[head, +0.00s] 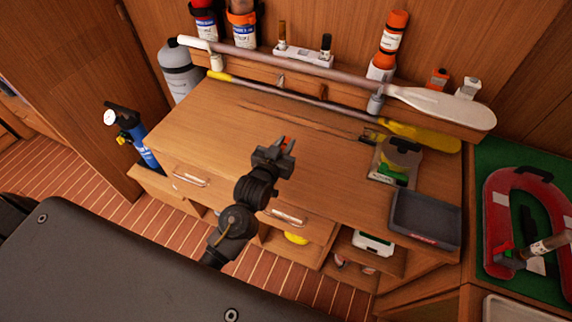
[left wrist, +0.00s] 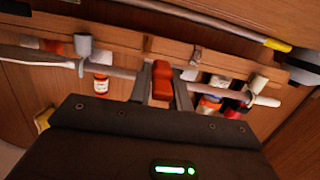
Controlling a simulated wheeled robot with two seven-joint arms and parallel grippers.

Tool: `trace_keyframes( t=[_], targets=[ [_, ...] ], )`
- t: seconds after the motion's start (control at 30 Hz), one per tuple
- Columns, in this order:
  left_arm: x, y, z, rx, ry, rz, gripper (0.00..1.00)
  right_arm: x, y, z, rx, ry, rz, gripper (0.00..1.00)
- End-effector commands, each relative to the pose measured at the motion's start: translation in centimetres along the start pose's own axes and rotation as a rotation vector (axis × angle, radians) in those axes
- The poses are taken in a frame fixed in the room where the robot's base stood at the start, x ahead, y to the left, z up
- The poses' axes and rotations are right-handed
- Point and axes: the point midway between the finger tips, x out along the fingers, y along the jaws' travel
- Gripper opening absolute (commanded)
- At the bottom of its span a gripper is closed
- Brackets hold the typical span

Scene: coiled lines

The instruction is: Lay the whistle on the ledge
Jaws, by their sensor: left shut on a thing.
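My left gripper (head: 276,154) is over the front part of the wooden desk. It is shut on a small red-orange thing, which I take to be the whistle (head: 290,146); only a small part of it shows in the head view. In the left wrist view the whistle (left wrist: 162,84) stands between the two fingers (left wrist: 162,92). The wooden ledge (head: 262,72) runs along the back wall behind the desk, apart from the gripper. My right gripper is not in view.
A grey paddle (head: 440,106) and a yellow paddle (head: 420,134) lie along the ledge's front. Bottles (head: 242,28) and an orange canister (head: 393,35) stand at the back. A dark tray (head: 425,217) sits at the desk's right. The desk's middle (head: 235,125) is mostly clear.

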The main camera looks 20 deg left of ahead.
Motion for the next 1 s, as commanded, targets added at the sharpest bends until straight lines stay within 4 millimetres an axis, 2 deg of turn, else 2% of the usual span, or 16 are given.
trace_keyframes(
  t=[0.17,0.4,0.67,0.83,1.0],
  targets=[
    [0.1,0.0,0.9,0.0,-0.003,-0.001,0.0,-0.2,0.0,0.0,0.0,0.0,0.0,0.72],
    [0.7,-0.1,4.9,0.0,-0.004,-0.001,0.0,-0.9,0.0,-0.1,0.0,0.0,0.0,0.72],
    [0.9,-0.1,6.0,0.0,-0.001,-0.001,0.0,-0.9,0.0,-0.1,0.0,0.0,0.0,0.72],
    [1.3,-0.1,8.5,0.001,-0.003,-0.001,0.0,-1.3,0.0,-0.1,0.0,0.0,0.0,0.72],
    [1.4,-0.1,9.3,-0.001,0.0,-0.001,0.0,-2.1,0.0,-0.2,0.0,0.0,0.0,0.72]
  ],
)
